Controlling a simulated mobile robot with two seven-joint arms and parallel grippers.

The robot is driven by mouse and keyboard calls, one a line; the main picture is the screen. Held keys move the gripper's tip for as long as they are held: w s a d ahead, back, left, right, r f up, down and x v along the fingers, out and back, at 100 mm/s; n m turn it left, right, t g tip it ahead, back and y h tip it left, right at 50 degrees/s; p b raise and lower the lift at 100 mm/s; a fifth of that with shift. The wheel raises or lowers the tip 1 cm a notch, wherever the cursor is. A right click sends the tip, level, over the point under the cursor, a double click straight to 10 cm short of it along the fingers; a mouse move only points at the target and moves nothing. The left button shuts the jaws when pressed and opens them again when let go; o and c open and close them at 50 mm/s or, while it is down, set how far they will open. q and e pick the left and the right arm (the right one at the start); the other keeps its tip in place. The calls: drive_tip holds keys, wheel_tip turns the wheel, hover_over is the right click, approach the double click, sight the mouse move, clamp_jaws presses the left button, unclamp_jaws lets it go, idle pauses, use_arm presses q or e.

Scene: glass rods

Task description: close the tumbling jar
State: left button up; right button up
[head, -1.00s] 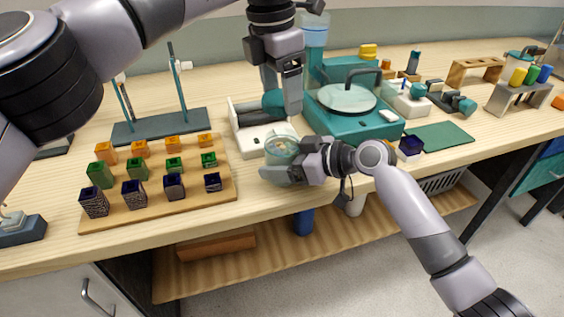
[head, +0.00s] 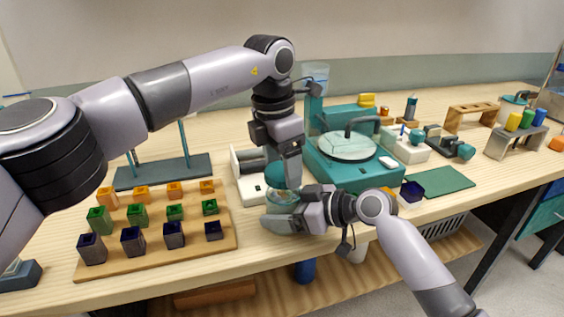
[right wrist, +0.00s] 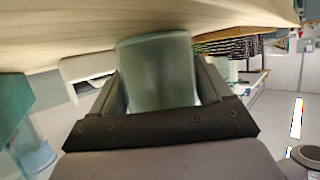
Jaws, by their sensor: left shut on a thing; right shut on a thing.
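The clear greenish jar (head: 282,198) is near the table's front edge, left of the teal machine. My right gripper (head: 292,213) is shut on it from the right. In the right wrist view the jar (right wrist: 158,72) fills the space between the two fingers. My left gripper (head: 289,178) points down just above the jar, shut on a teal rounded lid (head: 276,173). The lid is over the jar's mouth; whether they touch cannot be told, as the fingers hide part of both.
A wooden board (head: 160,258) with orange, green and dark blocks lies to the left. A white device (head: 247,188) stands close behind the jar. The teal machine (head: 367,175) with a round lid is to the right, beside a green mat (head: 446,181).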

use_arm(q)
drive_tip(key=shift+f, duration=0.95)
